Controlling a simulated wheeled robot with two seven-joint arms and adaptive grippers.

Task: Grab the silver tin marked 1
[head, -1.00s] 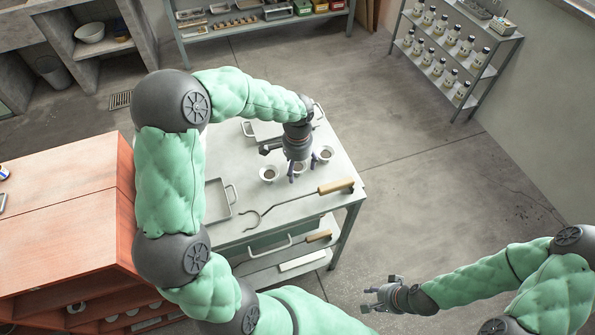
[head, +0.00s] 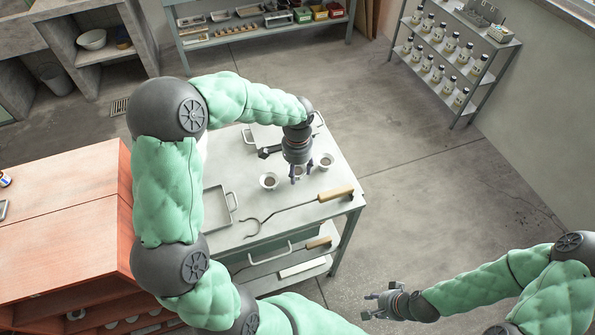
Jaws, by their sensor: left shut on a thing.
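Three small pale round tins with dark insides stand in a row on the grey metal table (head: 335,215): a left one (head: 268,181), a middle one (head: 299,172) and a right one (head: 326,160). No number is readable on any of them. My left gripper (head: 301,176) points down over the row and is shut on the middle tin, with a finger on either side. It partly hides that tin. My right gripper (head: 368,304) is open and empty, out over the floor to the right of the table.
A long hooked tool with a wooden handle (head: 336,193) lies in front of the tins. A metal tray (head: 217,212) sits to the left. An orange-red cabinet (head: 65,190) stands left of the table. Shelves with bottles (head: 440,72) stand at the back right. The floor on the right is clear.

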